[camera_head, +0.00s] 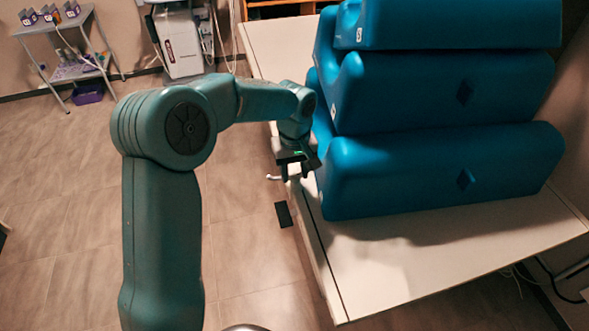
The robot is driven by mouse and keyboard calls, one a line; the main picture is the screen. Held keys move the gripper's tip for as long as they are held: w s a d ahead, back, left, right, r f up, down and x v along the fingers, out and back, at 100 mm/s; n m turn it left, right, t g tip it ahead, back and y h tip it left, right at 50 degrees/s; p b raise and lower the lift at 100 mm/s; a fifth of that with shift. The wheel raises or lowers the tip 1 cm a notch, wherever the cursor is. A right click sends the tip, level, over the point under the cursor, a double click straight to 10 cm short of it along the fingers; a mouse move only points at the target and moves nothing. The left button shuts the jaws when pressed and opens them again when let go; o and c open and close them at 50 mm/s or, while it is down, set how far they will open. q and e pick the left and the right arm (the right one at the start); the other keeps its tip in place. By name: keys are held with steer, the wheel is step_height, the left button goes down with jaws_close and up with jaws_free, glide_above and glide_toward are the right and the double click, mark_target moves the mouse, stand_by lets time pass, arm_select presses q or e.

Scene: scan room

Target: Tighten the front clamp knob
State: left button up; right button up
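My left gripper (297,170) is at the left long edge of the pale table (384,281), pointing down, close to the lowest blue cushion. Its dark fingers are small and in shadow, so I cannot tell whether they are open or shut on something. A small pale bar-like part (273,177) juts out to the left of the fingers at the table edge. I cannot tell whether it belongs to the clamp. No clamp knob shows clearly; the gripper may hide it. My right gripper is not in view.
Several large blue cushions (440,170) are stacked on the table, just right of the gripper. A small dark plate (284,214) shows below the table edge. A grey shelf cart (70,45) and a white machine (180,42) stand at the back. The floor at left is mostly clear.

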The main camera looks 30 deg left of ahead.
arm_select(q)
steer(key=m, duration=0.4)
steer(key=shift+w+r+m, duration=0.1)
steer(key=shift+m, duration=0.3)
steer(key=m, duration=0.4)
steer(key=shift+m+p, duration=0.3)
steer(key=shift+p, duration=0.05)
steer(key=m, duration=0.4)
steer(key=shift+r+p, duration=0.1)
steer(key=shift+p, duration=0.25)
steer(key=shift+a+m, duration=0.1)
steer(key=shift+m, duration=2)
steer(key=shift+p, duration=0.3)
steer(key=o, duration=0.9)
steer(key=shift+o, duration=0.8)
